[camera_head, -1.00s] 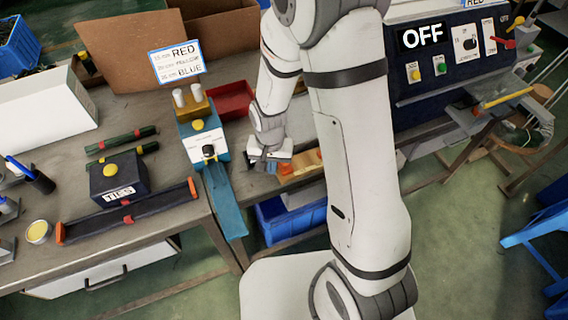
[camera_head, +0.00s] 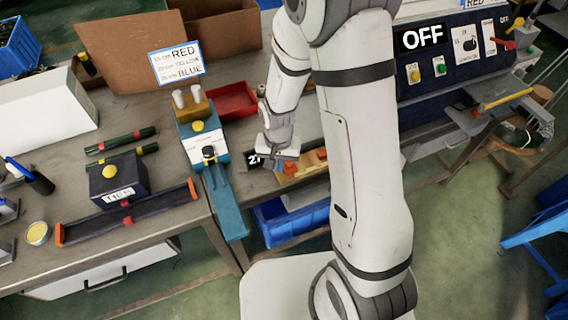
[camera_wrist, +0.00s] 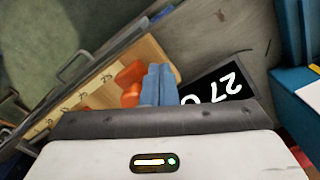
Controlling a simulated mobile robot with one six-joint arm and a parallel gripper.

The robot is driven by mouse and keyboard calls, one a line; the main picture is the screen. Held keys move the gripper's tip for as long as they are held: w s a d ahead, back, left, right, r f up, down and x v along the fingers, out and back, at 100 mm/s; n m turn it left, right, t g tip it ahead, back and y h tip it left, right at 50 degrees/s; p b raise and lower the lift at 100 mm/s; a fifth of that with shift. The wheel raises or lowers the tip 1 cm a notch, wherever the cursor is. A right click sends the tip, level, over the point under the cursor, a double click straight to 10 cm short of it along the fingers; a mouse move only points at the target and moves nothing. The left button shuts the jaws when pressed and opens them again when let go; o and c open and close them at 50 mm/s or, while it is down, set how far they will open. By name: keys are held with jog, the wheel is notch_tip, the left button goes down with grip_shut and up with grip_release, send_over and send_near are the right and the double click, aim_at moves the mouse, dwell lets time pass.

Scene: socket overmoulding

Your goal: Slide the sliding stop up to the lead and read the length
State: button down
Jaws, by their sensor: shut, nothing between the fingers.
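The wooden length gauge (camera_wrist: 97,86) has printed marks and lies at the upper left in the wrist view; it also shows in the head view (camera_head: 302,172). The orange sliding stop (camera_wrist: 131,77) stands on it. My gripper (camera_wrist: 158,72) is shut, with its blue fingers together and nothing between them. The fingers are just right of the stop; I cannot tell whether they touch it. A black display (camera_wrist: 222,85) beside the gauge shows white digits starting with 27, partly hidden by the gripper body. I cannot make out the lead.
A blue and white device (camera_head: 205,145) stands left of the gauge, with a red tray (camera_head: 232,101) behind it. A blue bin (camera_head: 290,220) is below the bench edge. A control panel reading OFF (camera_head: 422,39) is at the right. My arm covers part of the bench.

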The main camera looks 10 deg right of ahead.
jog(key=shift+w+d, duration=0.35)
jog(key=shift+d, duration=0.9)
jog(key=shift+w+d, duration=0.35)
jog(key=shift+d, duration=0.9)
jog(key=shift+w+d, duration=0.35)
jog(key=shift+d, duration=0.9)
jog(key=shift+a+b, duration=0.15)
jog(key=shift+b, duration=0.15)
jog(key=shift+s+a, duration=0.2)
jog(key=shift+a, duration=0.35)
notch_tip(320, 180, up, 7)
jog(key=p, duration=0.4)
jog(key=shift+p, duration=0.35)
